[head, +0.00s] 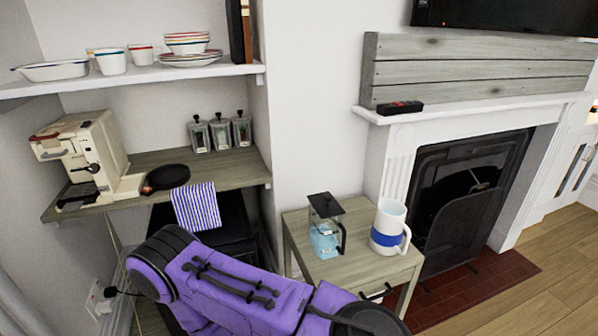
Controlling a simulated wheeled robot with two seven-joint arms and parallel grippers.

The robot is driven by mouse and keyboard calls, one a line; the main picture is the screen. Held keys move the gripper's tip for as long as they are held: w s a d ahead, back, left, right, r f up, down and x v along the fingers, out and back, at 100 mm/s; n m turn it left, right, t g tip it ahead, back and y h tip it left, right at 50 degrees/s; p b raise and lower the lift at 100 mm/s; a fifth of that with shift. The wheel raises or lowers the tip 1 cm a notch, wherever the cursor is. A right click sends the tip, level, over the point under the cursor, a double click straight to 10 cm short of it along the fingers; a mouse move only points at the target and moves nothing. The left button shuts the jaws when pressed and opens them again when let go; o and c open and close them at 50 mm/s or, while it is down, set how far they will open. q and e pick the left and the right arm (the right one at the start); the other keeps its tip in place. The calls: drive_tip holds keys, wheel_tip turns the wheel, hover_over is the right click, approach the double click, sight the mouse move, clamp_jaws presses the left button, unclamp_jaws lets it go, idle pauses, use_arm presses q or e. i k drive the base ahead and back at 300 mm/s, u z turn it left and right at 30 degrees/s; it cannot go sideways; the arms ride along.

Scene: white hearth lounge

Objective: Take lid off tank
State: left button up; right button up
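A clear tank (325,242) with light blue contents stands upright on a small grey wooden table (298,223). A dark, square lid (325,205) sits on top of the tank. A black handle shows on the tank's right side. A purple arm of mine crosses the bottom of the head view, in front of the table's lower left. Neither of my grippers shows in the head view, so their state is hidden.
A white mug with a blue band (390,226) stands close to the tank's right. A fireplace (466,190) is beyond the table. At left, a counter (222,172) holds a coffee machine (88,155), a black pan (168,177) and several jars. Wooden floor is open at right.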

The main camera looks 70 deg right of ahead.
sight(326, 207)
drive_tip(key=i, duration=0.45)
drive_tip(key=z, duration=0.95)
